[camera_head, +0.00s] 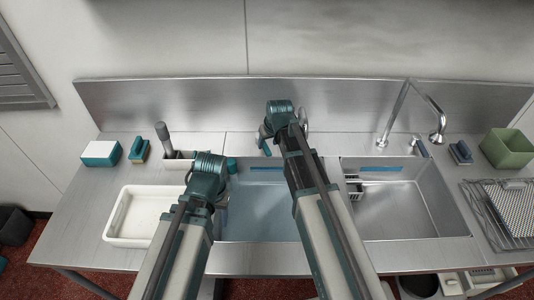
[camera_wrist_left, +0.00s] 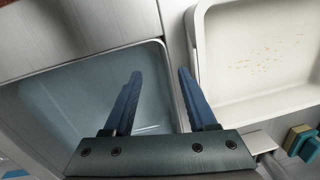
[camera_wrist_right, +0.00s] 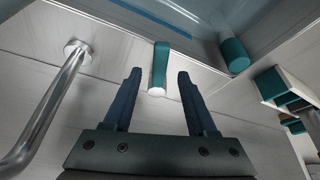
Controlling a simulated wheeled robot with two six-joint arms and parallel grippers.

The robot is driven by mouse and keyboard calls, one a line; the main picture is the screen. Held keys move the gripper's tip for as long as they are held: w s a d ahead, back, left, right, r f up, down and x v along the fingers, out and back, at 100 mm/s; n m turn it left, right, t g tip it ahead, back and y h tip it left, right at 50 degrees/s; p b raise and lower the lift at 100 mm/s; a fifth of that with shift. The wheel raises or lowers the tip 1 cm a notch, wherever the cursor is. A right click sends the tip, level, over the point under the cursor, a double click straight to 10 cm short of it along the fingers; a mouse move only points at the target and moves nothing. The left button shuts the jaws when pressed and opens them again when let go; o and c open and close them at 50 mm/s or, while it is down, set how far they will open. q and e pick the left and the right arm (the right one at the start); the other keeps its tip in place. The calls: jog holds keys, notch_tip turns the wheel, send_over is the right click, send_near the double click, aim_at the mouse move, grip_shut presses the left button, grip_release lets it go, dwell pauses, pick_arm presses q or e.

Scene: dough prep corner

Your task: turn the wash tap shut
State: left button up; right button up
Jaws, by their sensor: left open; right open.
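The wash tap's teal lever (camera_wrist_right: 160,66) with a pale end shows in the right wrist view, and in the head view as a teal piece (camera_head: 263,143). Its metal spout (camera_wrist_right: 45,112) rises to one side; in the head view my right arm mostly hides it. My right gripper (camera_wrist_right: 159,73) is open, with the lever lined up between its fingertips; I cannot tell whether they touch it. My left gripper (camera_wrist_left: 160,72) is open and empty over the border between the water-filled wash basin (camera_wrist_left: 85,85) and the white tray.
The white tray (camera_head: 113,222) holds crumbs and stands left of the basin. A teal cylinder (camera_wrist_right: 235,56) sits at the basin's rim. A green bin (camera_head: 507,148) and wire rack (camera_head: 482,205) stand far right.

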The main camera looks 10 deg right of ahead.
aim_at(266, 148)
jog(key=b+x, duration=0.2)
jog(key=x, duration=0.1)
jog(key=shift+w+f, duration=0.1)
jog(key=shift+f, duration=0.1)
pick_arm(q)
notch_tip(266, 148, down, 3)
jog(key=shift+f, duration=0.1)
pick_arm(e)
grip_shut()
dwell(1.1)
